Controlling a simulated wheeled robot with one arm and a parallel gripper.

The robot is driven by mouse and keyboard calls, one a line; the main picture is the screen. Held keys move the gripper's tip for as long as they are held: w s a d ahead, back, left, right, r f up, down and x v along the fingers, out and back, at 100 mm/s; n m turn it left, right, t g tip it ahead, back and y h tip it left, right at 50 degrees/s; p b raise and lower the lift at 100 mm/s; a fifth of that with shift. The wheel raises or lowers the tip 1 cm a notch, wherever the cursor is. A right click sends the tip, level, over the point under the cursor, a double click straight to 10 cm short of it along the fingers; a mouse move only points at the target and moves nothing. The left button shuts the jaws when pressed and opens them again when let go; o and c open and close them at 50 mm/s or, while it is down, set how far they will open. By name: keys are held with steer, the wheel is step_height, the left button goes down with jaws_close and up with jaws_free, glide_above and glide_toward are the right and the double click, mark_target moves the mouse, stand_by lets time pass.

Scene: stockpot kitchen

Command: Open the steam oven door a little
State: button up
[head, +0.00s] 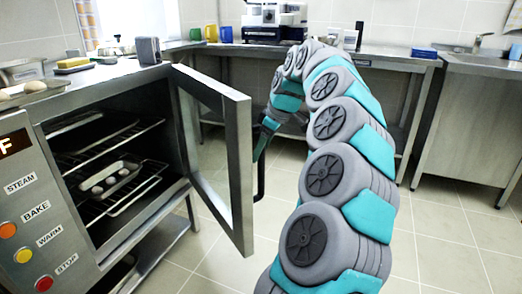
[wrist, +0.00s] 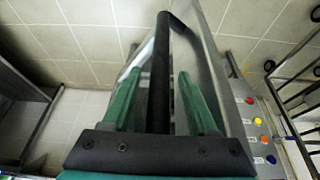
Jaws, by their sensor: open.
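The steam oven (head: 70,255) stands at the left with its door (head: 240,150) swung well open towards me. The door has a metal frame around a glass pane. Its dark handle (head: 261,178) is on the outer face, near the free edge. My gripper (head: 264,137) is at the upper part of this handle, on the door's outer side. In the wrist view, the green fingers of my gripper (wrist: 158,80) are apart, with the black handle bar (wrist: 162,45) running between them. I cannot tell whether either finger touches the bar. The door edge (wrist: 200,60) shows beside it.
Inside the oven, a small tray (head: 110,180) with several round pieces sits on a wire rack (head: 135,200). A counter (head: 390,60) with a coffee machine (head: 274,22) lines the back wall. A sink unit (head: 470,115) stands at the right. Tiled floor (head: 440,250) is clear at the right.

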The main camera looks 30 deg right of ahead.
steer(key=shift+r, duration=0.1)
steer(key=v, duration=0.7)
steer(key=shift+r, duration=0.35)
steer(key=shift+s+d, duration=0.1)
steer(key=shift+s, duration=0.1)
